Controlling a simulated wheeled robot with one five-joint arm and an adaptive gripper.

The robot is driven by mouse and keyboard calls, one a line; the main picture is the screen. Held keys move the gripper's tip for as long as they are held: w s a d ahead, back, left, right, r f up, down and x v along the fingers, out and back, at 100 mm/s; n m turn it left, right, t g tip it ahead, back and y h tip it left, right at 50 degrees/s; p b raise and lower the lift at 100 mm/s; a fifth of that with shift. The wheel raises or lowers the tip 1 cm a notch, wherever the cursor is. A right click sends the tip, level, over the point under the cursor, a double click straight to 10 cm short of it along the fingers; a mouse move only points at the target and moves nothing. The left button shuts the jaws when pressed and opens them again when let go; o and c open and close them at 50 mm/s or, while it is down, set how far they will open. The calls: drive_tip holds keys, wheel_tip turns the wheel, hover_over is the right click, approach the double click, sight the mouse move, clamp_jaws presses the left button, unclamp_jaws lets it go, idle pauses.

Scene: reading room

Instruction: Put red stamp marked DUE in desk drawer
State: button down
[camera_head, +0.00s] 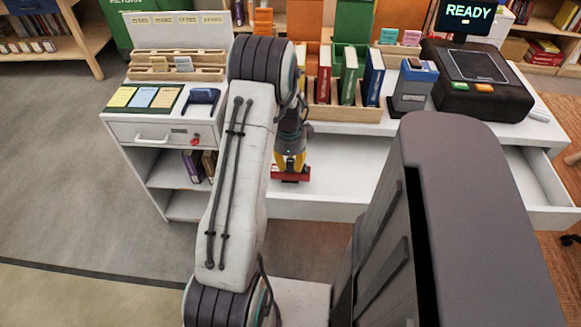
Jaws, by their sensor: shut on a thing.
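My gripper (290,166), with yellow on its body, points down and is shut on a red stamp (291,176). Any marking on the stamp is too small to read. Both are over the left part of the open white desk drawer (345,210). The drawer is pulled out toward me and its bare white inside shows to the right of the stamp. I cannot tell whether the stamp touches the drawer floor. My arm and column hide parts of the desk and drawer.
A wooden book rack (345,113) and a blue-grey device (412,88) stand at the desk edge above the drawer. A black machine (478,80) is at right. A white cabinet (160,132) with a shut, keyed drawer stands left; a dark blue item (203,97) lies on it.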

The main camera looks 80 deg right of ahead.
drive_tip(key=shift+f, duration=1.2)
drive_tip(key=shift+f, duration=0.15)
drive_tip(key=c, duration=1.1)
unclamp_jaws()
drive_tip(key=shift+o, duration=0.2)
drive_tip(key=r, duration=0.8)
drive_tip(key=a+r, duration=0.1)
drive_tip(key=r, duration=0.3)
drive_tip(key=shift+r+b, duration=0.1)
drive_tip(key=shift+b, duration=0.25)
